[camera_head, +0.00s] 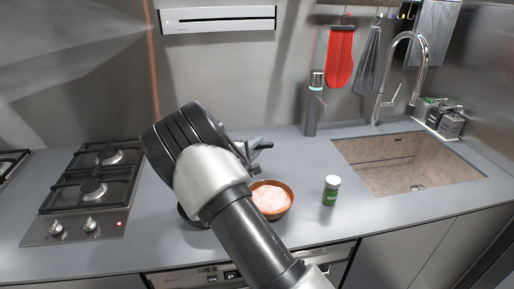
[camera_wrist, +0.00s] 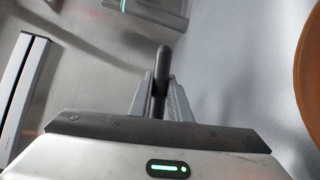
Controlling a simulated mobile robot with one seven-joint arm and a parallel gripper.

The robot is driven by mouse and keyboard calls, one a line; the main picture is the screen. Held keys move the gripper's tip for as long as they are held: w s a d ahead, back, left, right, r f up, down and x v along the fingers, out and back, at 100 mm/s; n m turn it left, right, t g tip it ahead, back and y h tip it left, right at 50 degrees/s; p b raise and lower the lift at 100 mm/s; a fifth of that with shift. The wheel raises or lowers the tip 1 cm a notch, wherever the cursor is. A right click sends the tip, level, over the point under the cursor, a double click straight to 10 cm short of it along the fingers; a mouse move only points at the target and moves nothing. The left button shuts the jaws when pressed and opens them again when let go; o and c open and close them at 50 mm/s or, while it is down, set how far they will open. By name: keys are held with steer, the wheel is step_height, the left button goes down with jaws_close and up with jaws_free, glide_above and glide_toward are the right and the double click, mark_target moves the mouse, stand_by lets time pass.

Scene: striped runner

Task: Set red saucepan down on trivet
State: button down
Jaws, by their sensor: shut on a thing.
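My gripper (camera_wrist: 160,98) is shut on a dark, rounded handle (camera_wrist: 161,65) that stands out between its fingers in the wrist view. No red pan body shows in either view, so I cannot tell from the frames what the handle belongs to. In the head view my gripper (camera_head: 256,147) is above the counter, behind and left of the bowl, partly hidden by my arm. A dark curved edge (camera_head: 187,217) shows on the counter just left of my arm. Most of it is hidden, and I cannot tell whether it is the trivet.
A brown bowl (camera_head: 288,206) with pinkish contents stands right of my arm; its rim (camera_wrist: 309,70) shows in the wrist view. A green jar (camera_head: 331,191) stands further right, before the sink (camera_head: 400,165). A bottle (camera_head: 313,105) stands behind. The gas hob (camera_head: 90,190) is left.

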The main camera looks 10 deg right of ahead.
steer(key=shift+f+b, duration=0.2)
steer(key=shift+b, duration=0.25)
stand_by(0.6)
steer(key=c, duration=1.6)
jaws_free()
steer(key=shift+o, duration=0.2)
steer(key=shift+f, duration=0.2)
steer(key=shift+a, duration=0.1)
